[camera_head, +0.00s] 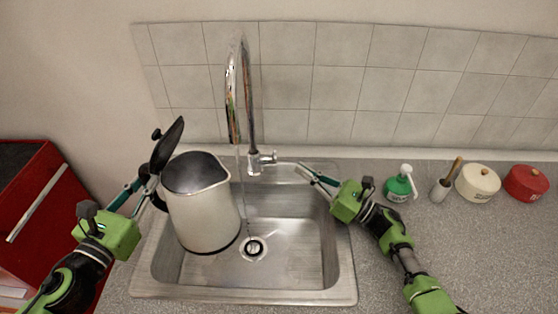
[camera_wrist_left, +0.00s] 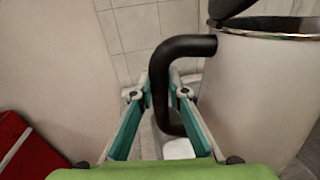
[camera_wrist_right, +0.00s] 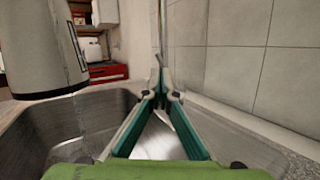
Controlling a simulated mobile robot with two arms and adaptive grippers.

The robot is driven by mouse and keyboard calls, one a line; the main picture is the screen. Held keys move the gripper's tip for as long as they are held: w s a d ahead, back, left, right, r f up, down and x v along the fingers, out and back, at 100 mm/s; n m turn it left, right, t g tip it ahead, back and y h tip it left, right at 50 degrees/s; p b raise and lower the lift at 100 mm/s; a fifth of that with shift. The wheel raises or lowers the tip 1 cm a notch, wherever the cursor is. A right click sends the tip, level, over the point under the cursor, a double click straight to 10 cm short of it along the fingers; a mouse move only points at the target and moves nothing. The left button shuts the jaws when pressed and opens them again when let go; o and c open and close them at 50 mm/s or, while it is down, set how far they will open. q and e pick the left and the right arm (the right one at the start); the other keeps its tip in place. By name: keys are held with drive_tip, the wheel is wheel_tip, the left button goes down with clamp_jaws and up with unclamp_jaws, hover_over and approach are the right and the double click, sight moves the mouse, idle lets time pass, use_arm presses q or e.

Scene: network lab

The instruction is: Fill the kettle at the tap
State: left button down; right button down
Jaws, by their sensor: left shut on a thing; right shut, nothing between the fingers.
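The pale kettle (camera_head: 205,215), its black lid (camera_head: 167,145) swung open, is over the left part of the sink (camera_head: 300,293). My left gripper (camera_head: 147,187) is shut on its black handle (camera_wrist_left: 185,48), seen in the left wrist view. The chrome tap (camera_head: 248,95) stands behind the sink with its spout end near the kettle's mouth. A thin stream of water (camera_head: 246,212) falls past the right of the kettle's lip toward the drain (camera_head: 254,248). My right gripper (camera_head: 302,170) is shut and empty close to the tap lever (camera_head: 272,159); I cannot tell whether they touch.
On the counter at right stand a green soap bottle (camera_head: 399,187), a brush in a holder (camera_head: 441,188), a cream pot (camera_head: 478,183) and a red pot (camera_head: 526,183). A red cabinet (camera_head: 40,200) is at left. The right part of the sink is empty.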

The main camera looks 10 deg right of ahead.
sight(273, 156)
drive_tip(key=s+d+m, duration=0.2)
drive_tip(key=s+m, duration=0.2)
drive_tip(key=m, duration=0.9)
drive_tip(key=x, duration=1)
drive_tip(key=shift+a+f+h, duration=0.2)
drive_tip(key=shift+h, duration=0.1)
drive_tip(key=shift+w+r, duration=0.1)
drive_tip(key=shift+w+d+r+m, duration=0.1)
drive_tip(key=shift+w+r+m, duration=0.1)
drive_tip(key=shift+m, duration=0.3)
